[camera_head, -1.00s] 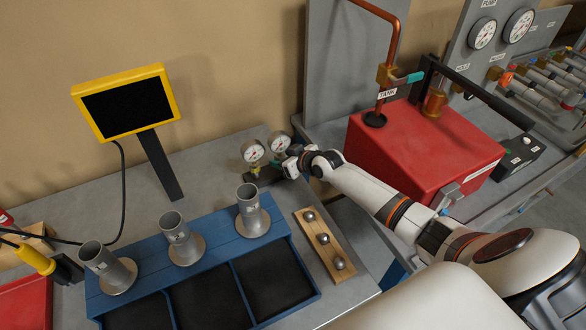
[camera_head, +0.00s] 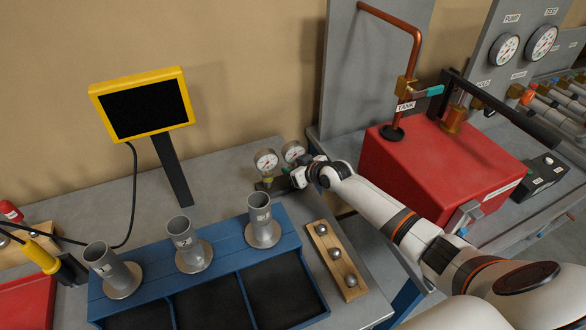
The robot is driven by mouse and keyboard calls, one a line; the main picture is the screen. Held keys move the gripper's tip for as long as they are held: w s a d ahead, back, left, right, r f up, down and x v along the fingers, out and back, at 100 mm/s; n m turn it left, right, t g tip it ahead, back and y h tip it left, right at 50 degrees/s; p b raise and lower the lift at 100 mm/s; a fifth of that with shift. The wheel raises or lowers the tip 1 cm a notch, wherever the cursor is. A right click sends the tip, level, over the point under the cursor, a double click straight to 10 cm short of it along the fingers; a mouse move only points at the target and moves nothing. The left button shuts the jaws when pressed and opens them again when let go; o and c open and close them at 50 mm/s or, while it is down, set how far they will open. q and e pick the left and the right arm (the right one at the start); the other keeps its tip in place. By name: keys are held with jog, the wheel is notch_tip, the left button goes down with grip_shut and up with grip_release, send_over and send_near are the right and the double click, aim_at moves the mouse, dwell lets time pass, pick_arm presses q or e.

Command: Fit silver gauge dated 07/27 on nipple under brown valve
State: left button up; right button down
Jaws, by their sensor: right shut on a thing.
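Two round white-faced gauges stand side by side at the back edge of the grey bench, a left gauge (camera_head: 265,160) and a right gauge (camera_head: 293,150). Their date marks are too small to read. My right gripper (camera_head: 283,182) reaches in at their base and is shut on a gauge there; the fingers are small, and I cannot tell which gauge they hold. Pipes with coloured valve handles (camera_head: 528,95) lie at the far right. I cannot make out a brown valve or the nipple under it. My left gripper is out of view.
A blue rack (camera_head: 222,254) with several grey cups and a wooden strip (camera_head: 331,263) with metal balls stand in front of the gripper. A red tank (camera_head: 440,160) with a copper pipe (camera_head: 418,50) stands to the right. A yellow-framed screen (camera_head: 143,105) stands at the left.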

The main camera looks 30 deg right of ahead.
aim_at(297, 156)
jog(key=shift+r, duration=0.15)
jog(key=shift+r+p, duration=2.15)
jog(key=shift+r, duration=0.3)
